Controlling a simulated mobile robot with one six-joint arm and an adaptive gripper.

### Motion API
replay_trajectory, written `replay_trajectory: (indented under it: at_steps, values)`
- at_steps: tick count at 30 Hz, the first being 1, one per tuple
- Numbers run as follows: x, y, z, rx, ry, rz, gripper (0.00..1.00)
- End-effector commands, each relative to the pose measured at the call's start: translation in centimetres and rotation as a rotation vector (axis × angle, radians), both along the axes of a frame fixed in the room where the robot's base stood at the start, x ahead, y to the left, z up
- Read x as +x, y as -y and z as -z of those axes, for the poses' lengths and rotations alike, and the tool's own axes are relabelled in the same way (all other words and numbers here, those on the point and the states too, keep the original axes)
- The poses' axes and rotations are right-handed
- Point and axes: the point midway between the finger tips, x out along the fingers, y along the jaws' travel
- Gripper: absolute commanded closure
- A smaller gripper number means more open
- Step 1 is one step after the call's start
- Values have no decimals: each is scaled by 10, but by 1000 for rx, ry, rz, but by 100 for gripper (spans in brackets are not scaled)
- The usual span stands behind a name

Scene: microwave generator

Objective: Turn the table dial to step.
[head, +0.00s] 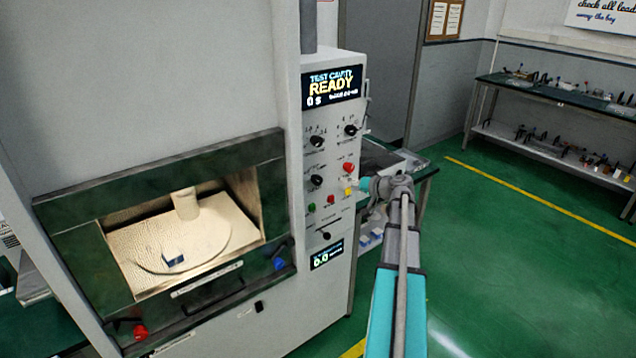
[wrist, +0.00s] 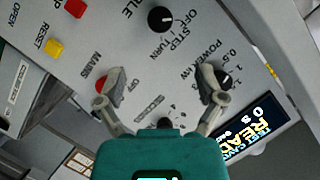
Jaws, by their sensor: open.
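The table dial (head: 316,181) is a round black knob at the lower left of the control panel's knobs. In the wrist view the dial (wrist: 161,18) is at the top, beside the labels OFF, STEP and TURN. I cannot tell for sure which label it points to. My gripper (wrist: 157,85) is open and empty, its two fingers spread over the panel below the dial in that picture. In the head view my gripper (head: 378,187) is just right of the panel, apart from the dial, with its fingers hard to make out.
The power dial (wrist: 222,78) lies by the right finger and the red mains knob (wrist: 103,82) by the left. The seconds dial (wrist: 165,122) is partly hidden by my gripper. The display (head: 332,89) reads READY. The lit cavity (head: 185,240) is left. Green floor is clear at right.

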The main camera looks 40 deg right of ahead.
Motion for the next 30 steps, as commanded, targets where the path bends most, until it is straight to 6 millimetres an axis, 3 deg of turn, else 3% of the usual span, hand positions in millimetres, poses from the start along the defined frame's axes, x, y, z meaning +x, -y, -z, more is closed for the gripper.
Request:
replay_trajectory:
  at_steps: [21,30]
  values:
    - [91,-26,29,-1,-1,-3,12]
    - [117,-34,35,-1,0,-2,12]
